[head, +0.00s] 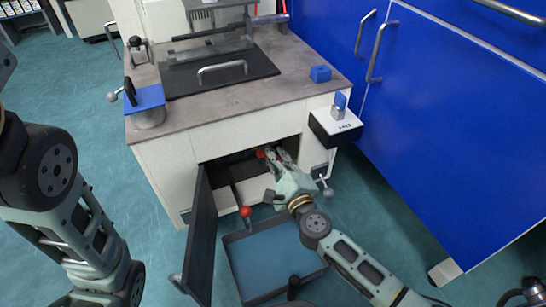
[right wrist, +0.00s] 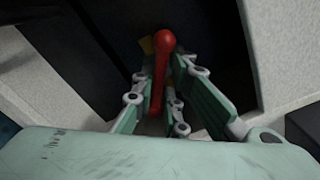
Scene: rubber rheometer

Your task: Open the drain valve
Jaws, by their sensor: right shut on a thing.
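The valve's red lever with a round red knob (right wrist: 165,41) stands between the fingers of my right gripper (right wrist: 163,75) in the right wrist view. The fingers are shut on the lever, with the knob showing beyond them. In the head view my right gripper (head: 276,158) reaches into the open lower compartment of the cabinet, and the red knob (head: 261,154) shows at its fingertips. The valve body is hidden in the dark. My left arm shows at the left, but its gripper is out of view.
The compartment's dark door (head: 201,240) hangs open on the left. A blue tray (head: 268,262) is in front, with another red knob (head: 246,211) by its back edge. The compartment wall (right wrist: 285,45) is close on the right. Blue cabinets (head: 450,110) stand at right.

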